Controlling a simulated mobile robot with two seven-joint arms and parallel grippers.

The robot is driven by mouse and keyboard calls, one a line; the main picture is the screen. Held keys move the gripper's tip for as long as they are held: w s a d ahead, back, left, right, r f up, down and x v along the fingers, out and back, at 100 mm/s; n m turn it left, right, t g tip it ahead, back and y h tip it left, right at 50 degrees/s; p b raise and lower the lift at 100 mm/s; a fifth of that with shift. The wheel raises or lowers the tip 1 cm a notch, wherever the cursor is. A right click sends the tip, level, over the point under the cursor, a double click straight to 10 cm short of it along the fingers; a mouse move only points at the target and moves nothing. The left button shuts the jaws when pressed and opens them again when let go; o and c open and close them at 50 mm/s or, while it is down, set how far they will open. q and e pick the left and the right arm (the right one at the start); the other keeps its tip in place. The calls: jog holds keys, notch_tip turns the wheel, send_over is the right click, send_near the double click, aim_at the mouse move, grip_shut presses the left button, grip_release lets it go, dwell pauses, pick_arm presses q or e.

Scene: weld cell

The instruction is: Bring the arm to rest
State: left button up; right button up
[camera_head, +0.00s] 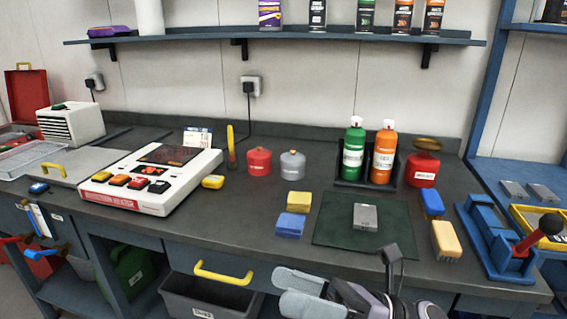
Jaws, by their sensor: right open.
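My right gripper (348,280) is at the bottom edge of the head view, right of centre, in front of the bench's front edge. Its jaws are apart and I see nothing between them. A dark finger stands up near the front edge of the green mat (335,228); grey parts lie to its left. A grey metal block (365,217) lies on the mat, beyond the gripper and apart from it. The rest of my right arm is mostly cut off by the bottom edge. My left gripper is not in view.
The dark bench (230,222) holds a control box (150,180), red and grey canisters, green and orange bottles (383,152), yellow and blue blocks, and a blue clamp fixture (495,240). A yellow-handled drawer (223,274) lies below. Bare bench shows left of the mat.

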jog(key=w+d+f+m+t+h, duration=0.2)
jog(key=d+f+m+t+h, duration=0.45)
jog(key=m, duration=0.85)
jog(key=w+d+f+m+t+h, duration=0.2)
jog(key=d+f+m+t+h, duration=0.2)
jog(key=f+m+t+h, duration=0.85)
jog(key=s+d+f+m+g, duration=0.4)
jog(key=s+f+m+g, duration=0.1)
jog(key=s+f+m, duration=0.1)
jog(key=s+d+f+m+g+h, duration=0.1)
jog(key=s+d+f+m+g, duration=0.3)
jog(key=s+f+m, duration=0.3)
jog(key=f+m+g, duration=0.1)
jog(key=m, duration=0.3)
